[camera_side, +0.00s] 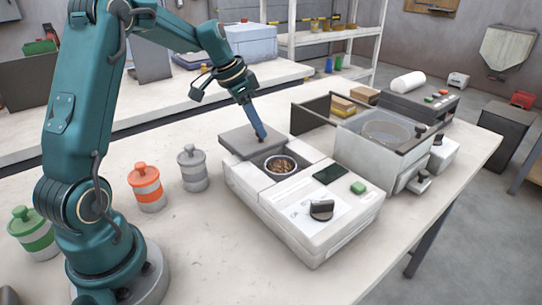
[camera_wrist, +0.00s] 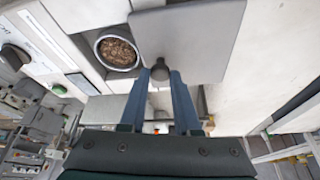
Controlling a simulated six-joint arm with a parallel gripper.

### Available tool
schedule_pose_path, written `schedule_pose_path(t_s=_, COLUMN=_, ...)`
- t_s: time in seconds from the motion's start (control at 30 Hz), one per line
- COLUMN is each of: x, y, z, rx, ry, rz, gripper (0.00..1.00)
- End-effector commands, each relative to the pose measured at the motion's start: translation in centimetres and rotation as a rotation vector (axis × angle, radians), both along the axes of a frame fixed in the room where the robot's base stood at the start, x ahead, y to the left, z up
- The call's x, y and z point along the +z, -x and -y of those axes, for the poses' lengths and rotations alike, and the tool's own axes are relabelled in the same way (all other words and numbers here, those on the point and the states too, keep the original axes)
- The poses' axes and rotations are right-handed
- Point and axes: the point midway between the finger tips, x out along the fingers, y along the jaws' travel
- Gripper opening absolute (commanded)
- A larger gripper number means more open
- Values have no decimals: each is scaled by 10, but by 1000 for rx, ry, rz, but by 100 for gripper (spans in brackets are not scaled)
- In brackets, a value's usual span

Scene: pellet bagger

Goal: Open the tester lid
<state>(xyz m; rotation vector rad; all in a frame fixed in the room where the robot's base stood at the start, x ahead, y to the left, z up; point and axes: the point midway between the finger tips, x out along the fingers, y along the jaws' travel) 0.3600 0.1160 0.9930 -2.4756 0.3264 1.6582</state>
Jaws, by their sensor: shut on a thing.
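The tester (camera_side: 300,205) is a white box with a dark display, a green button and a black knob. Its lid (camera_side: 238,141) is a flat grey plate at the tester's back left end. It also shows in the wrist view (camera_wrist: 205,35). The round cup (camera_side: 281,165) of brown pellets beside the lid is uncovered; it also shows in the wrist view (camera_wrist: 117,52). My gripper (camera_side: 262,136) has its blue fingers shut on the small dark lid knob (camera_wrist: 160,70). The fingers hide part of the knob.
Orange (camera_side: 147,188), grey (camera_side: 193,168) and green (camera_side: 34,232) lidded jars stand left of the tester. The white table (camera_side: 180,255) is clear in front of the jars.

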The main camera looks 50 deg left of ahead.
Motion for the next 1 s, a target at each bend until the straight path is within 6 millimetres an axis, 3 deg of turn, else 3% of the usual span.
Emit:
schedule_pose_path(t_s=0.1, x=1, y=-1, z=-9, rx=2, ry=-2, rz=6, gripper=0)
schedule_pose_path(t_s=0.37, x=1, y=-1, z=-9, rx=1, ry=-2, rz=7, gripper=0)
schedule_pose_path(t_s=0.4, x=1, y=-1, z=-8, rx=1, ry=-2, rz=7, gripper=39)
schedule_pose_path(t_s=0.47, x=1, y=-1, z=-8, rx=1, ry=-2, rz=7, gripper=61)
schedule_pose_path(t_s=0.8, x=2, y=0, z=-8, rx=0, ry=-2, rz=5, gripper=61)
schedule_pose_path(t_s=1.0, x=25, y=8, z=-11, rx=3, ry=-4, rz=9, gripper=61)
